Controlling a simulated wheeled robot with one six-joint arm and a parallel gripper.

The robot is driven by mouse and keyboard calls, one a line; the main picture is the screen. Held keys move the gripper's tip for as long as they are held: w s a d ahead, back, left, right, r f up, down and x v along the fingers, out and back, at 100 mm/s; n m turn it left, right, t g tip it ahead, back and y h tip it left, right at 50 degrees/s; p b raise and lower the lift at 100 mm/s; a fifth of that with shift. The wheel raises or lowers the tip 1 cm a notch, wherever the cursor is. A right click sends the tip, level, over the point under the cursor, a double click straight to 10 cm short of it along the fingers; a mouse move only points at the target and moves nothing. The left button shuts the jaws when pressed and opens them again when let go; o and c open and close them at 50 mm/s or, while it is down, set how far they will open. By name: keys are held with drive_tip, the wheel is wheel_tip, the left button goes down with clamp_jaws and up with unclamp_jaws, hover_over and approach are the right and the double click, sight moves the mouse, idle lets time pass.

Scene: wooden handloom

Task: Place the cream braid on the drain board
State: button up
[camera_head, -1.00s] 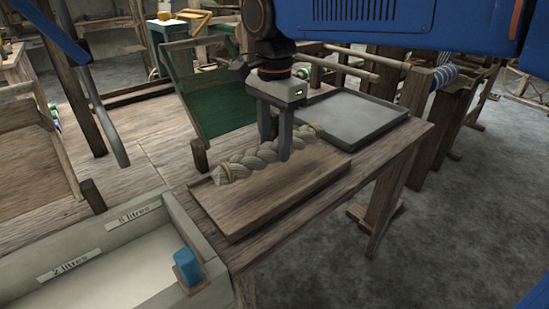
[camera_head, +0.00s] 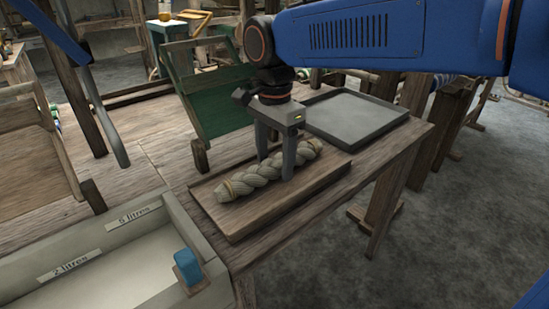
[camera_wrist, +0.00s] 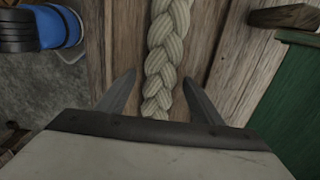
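The cream braid (camera_head: 240,183) lies lengthwise along the wooden drain board (camera_head: 250,214), with its bound ends showing in the head view. The braid's middle is partly hidden by a finger in the head view.
A grey tray (camera_head: 355,118) sits behind the board to the right. A green panel (camera_head: 215,105) stands behind it. At front left is a pale trough (camera_head: 110,270) with a blue block (camera_head: 187,262). The bench's right edge is close to the board.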

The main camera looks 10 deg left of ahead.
sight(275, 159)
drive_tip(key=shift+r, duration=0.15)
wheel_tip(275, 159, up, 12)
idle(0.6)
drive_tip(key=shift+d, duration=0.1)
drive_tip(key=s+d+f+n+t+y, duration=0.15)
drive_tip(key=d+f, duration=0.25)
drive_tip(key=d, duration=0.7)
drive_tip(key=d+f+n+t+h, duration=0.1)
drive_tip(key=d+f+n, duration=0.15)
drive_tip(key=d, duration=0.75)
drive_tip(key=s+d+f+n+t, duration=0.1)
drive_tip(key=s+d+f+n, duration=0.1)
drive_tip(key=s+d+f, duration=0.3)
drive_tip(key=s+d+f+n+t, duration=0.1)
drive_tip(key=s+d+f+n, duration=0.1)
drive_tip(key=s+d+f, duration=0.4)
drive_tip(key=d+f, duration=0.4)
drive_tip(key=f, duration=0.1)
drive_tip(key=shift+s+d, duration=0.3)
drive_tip(key=shift+d, duration=0.1)
